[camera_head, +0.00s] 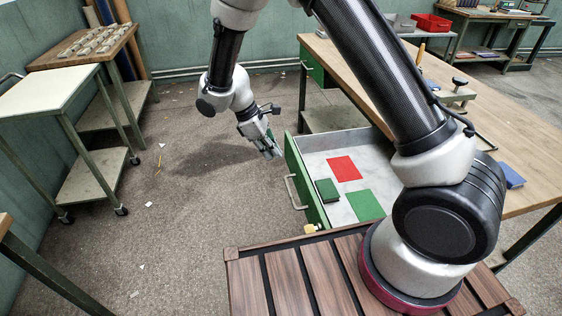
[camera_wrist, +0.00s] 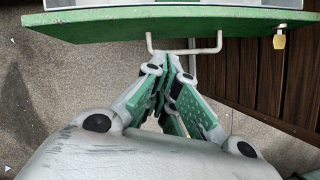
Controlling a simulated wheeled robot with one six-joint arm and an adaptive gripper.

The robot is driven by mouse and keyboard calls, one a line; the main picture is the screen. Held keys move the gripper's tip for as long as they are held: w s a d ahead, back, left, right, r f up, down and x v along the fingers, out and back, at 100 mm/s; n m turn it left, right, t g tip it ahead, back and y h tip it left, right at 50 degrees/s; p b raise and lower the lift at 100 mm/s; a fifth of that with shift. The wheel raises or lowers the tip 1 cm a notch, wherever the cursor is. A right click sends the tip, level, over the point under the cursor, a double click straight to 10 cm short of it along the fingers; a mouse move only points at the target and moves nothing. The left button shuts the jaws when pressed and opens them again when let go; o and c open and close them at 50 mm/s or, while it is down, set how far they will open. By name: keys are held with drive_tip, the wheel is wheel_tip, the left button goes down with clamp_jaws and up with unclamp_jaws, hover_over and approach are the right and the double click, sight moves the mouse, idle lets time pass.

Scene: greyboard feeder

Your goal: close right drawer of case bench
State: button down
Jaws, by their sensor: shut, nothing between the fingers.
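The right drawer (camera_head: 300,180) of the case bench is pulled out, with a green front and a pale inside. It holds a red sheet (camera_head: 344,168), a green sheet (camera_head: 365,205) and a small dark green block (camera_head: 327,190). Its grey bar handle (camera_head: 293,191) faces left; the handle (camera_wrist: 185,50) also shows in the wrist view. My gripper (camera_head: 274,152) is shut and empty, on the outer side of the drawer front. In the wrist view my gripper (camera_wrist: 174,62) appears close to the handle; whether they touch is unclear.
The bench top (camera_head: 345,70) is wooden, with a second green drawer (camera_head: 311,67) farther back. A brass padlock (camera_wrist: 280,38) hangs by the drawer front. A white-topped cart (camera_head: 50,90) stands at left. The floor (camera_head: 190,200) between cart and drawer is mostly clear.

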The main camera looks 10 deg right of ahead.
drive_tip(key=w+a+f+n+t, duration=0.1)
drive_tip(key=w+a+n+t, duration=0.1)
drive_tip(key=w+a+n, duration=0.3)
drive_tip(key=w+d+f+m, duration=0.1)
drive_tip(key=d+f, duration=0.8)
drive_tip(key=shift+d, duration=0.2)
drive_tip(key=shift+d, duration=0.1)
